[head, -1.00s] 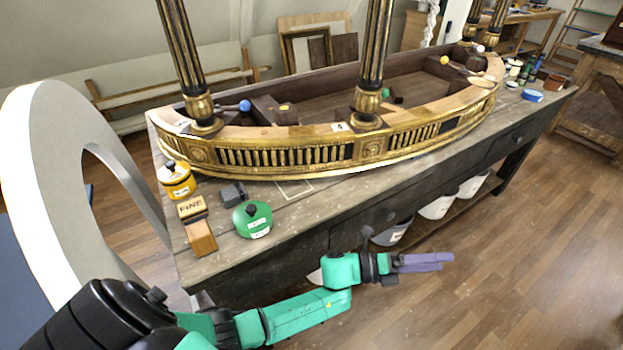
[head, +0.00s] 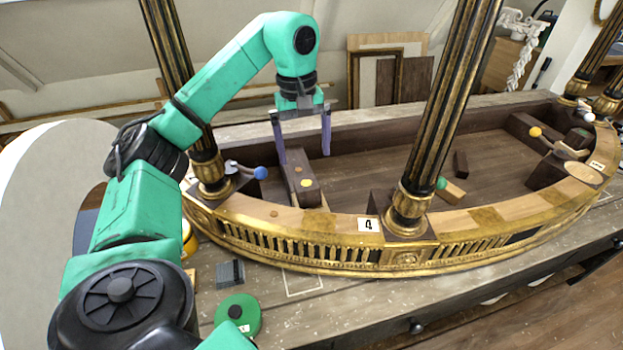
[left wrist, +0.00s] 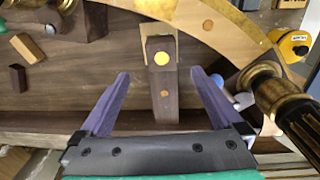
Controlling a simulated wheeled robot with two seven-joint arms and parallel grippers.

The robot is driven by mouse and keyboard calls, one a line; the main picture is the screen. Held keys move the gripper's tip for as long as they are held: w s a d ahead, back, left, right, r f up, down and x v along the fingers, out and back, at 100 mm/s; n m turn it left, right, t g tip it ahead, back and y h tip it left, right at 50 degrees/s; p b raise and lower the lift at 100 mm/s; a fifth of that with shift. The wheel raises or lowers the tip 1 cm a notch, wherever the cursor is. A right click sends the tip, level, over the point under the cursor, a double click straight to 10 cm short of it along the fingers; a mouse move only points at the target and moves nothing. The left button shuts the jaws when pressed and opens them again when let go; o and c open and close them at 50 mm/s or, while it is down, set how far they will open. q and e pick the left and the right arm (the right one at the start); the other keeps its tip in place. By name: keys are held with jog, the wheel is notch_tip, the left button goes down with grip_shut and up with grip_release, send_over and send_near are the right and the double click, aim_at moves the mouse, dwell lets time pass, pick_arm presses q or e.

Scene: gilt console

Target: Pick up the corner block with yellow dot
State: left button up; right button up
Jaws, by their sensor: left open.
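The corner block with the yellow dot (head: 304,196) is a dark brown block inside the curved console frame (head: 330,226), against its front rim. Its yellow dot faces up, and a smaller orange dot sits farther along its top. My left gripper (head: 304,158) is open and empty, pointing down above the block. In the left wrist view, the block (left wrist: 164,88) lies between the two spread purple fingers of my left gripper (left wrist: 160,73), with clear space on both sides. Pale wood shows beside its yellow-dot end. My right gripper is out of view.
Gilt black columns rise left (head: 168,60) and right (head: 452,95) of the block. A blue ball knob (head: 261,173) is close on its left. A loose dark block (head: 460,163) and a pale block (head: 451,192) lie farther right. A green round tin (head: 238,312) stands in front.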

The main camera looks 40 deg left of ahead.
pick_arm(q)
jog(key=b, duration=0.2)
send_over(306, 184)
jog(key=s, duration=0.2)
jog(key=f, duration=0.4)
jog(key=shift+w+d+f, duration=0.15)
jog(key=shift+d+f, duration=0.2)
jog(key=shift+f, duration=0.05)
jog(key=f, duration=0.2)
jog(key=w+f+p, duration=0.1)
jog(key=f, duration=0.1)
jog(key=w+f+p, duration=0.1)
jog(key=f, duration=0.1)
jog(key=shift+a+f, duration=0.2)
jog(key=shift+a, duration=0.15)
jog(key=shift+s+f, duration=0.1)
jog(key=shift+f, duration=0.05)
jog(key=shift+c, duration=0.3)
jog(key=shift+f, duration=0.1)
jog(key=c, duration=1.4)
jog(key=shift+o, duration=0.2)
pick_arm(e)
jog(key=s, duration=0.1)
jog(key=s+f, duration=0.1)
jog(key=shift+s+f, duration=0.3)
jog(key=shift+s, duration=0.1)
